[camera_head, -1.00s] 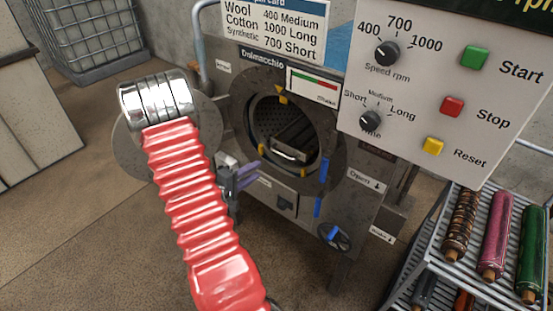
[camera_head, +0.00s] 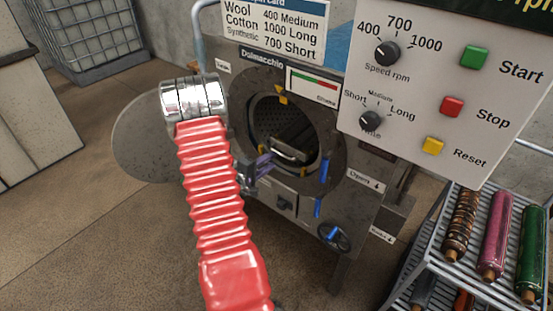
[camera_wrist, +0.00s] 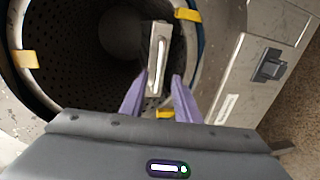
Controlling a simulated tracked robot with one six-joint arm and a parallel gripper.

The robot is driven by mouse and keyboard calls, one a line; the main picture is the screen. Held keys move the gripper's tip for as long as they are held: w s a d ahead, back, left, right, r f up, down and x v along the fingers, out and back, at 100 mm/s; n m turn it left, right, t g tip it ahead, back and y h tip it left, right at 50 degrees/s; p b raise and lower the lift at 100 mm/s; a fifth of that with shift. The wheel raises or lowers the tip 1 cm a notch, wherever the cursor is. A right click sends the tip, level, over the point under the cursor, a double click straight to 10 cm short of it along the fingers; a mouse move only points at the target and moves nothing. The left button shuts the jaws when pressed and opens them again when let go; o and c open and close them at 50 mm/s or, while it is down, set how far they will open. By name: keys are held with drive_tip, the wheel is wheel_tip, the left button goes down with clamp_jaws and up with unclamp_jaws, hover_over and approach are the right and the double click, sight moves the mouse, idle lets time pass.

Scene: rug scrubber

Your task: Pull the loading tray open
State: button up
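The loading tray (camera_head: 291,146) is a dark tray inside the round drum opening of the machine. Its light metal front with a bar handle faces outward, and this handle (camera_wrist: 158,67) shows in the wrist view just beyond my fingertips. My gripper (camera_head: 271,163) is at the lower left of the opening in the head view. In the wrist view its two purple fingers (camera_wrist: 158,85) are spread apart, with the handle beyond and between them. I see no contact with the handle. My red arm hides part of the machine's left side in the head view.
The drum opening's rim carries yellow tabs (camera_wrist: 187,15). The round door (camera_head: 150,140) stands open at left. A control panel (camera_head: 450,90) is at upper right. A wire rack (camera_head: 440,250) with rolled rugs stands at lower right.

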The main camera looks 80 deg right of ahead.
drive_tip(key=shift+x, duration=2.5)
drive_tip(key=shift+c, duration=0.2)
clamp_jaws()
drive_tip(key=shift+f, duration=0.1)
drive_tip(key=shift+a, duration=0.25)
